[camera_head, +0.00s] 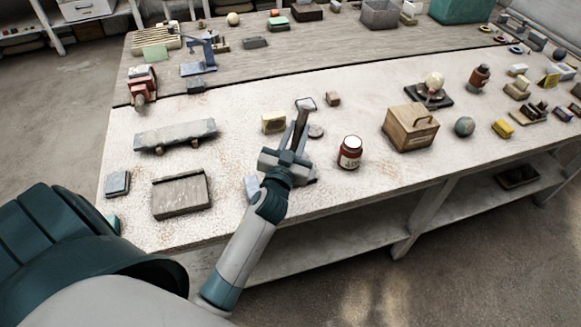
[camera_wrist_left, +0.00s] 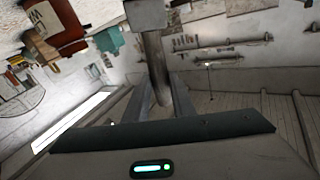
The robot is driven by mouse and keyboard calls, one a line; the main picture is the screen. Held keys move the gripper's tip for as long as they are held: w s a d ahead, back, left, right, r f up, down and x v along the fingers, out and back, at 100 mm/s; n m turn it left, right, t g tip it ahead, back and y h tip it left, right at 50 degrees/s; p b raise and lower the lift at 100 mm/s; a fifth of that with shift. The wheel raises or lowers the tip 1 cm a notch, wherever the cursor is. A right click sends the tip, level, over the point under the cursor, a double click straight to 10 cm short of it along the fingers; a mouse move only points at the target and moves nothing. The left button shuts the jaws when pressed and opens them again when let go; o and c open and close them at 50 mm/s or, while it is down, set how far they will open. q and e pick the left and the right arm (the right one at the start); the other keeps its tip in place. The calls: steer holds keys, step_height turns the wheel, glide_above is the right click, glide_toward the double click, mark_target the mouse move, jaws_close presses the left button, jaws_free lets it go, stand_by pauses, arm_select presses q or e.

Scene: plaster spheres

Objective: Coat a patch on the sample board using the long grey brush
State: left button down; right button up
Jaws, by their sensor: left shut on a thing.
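My left gripper (camera_head: 299,132) is shut on the handle of a brush-like tool (camera_head: 305,104), upright over the front middle of the table. In the left wrist view, the tool's grey block-shaped end (camera_wrist_left: 146,14) and its stem show between the fingers (camera_wrist_left: 162,98). I cannot tell whether its end touches anything. A flat grey-brown board with a raised rim (camera_head: 182,194) lies at the table's front left. A long mottled grey slab (camera_head: 175,135) lies behind it. I cannot tell which of these is the sample board. My right gripper is out of view.
A brown labelled jar (camera_head: 350,153) and a wooden box with a handle (camera_head: 410,128) stand right of my gripper. A grey-blue block (camera_head: 117,183) lies near the left edge. The whitish table (camera_head: 235,205) has bare room at front left.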

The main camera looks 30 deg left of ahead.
arm_select(q)
steer(key=shift+s+d+r, duration=0.1)
steer(key=shift+s+d, duration=0.2)
steer(key=shift+d, duration=0.05)
steer(key=shift+s+d, duration=0.35)
steer(key=shift+d, duration=0.1)
steer(key=shift+w+a, duration=0.1)
steer(key=shift+a, duration=0.05)
stand_by(0.6)
steer(key=shift+w+a, duration=0.65)
steer(key=shift+a, duration=0.1)
steer(key=shift+w+a, duration=0.75)
steer(key=shift+a, duration=0.15)
steer(key=shift+d, duration=0.1)
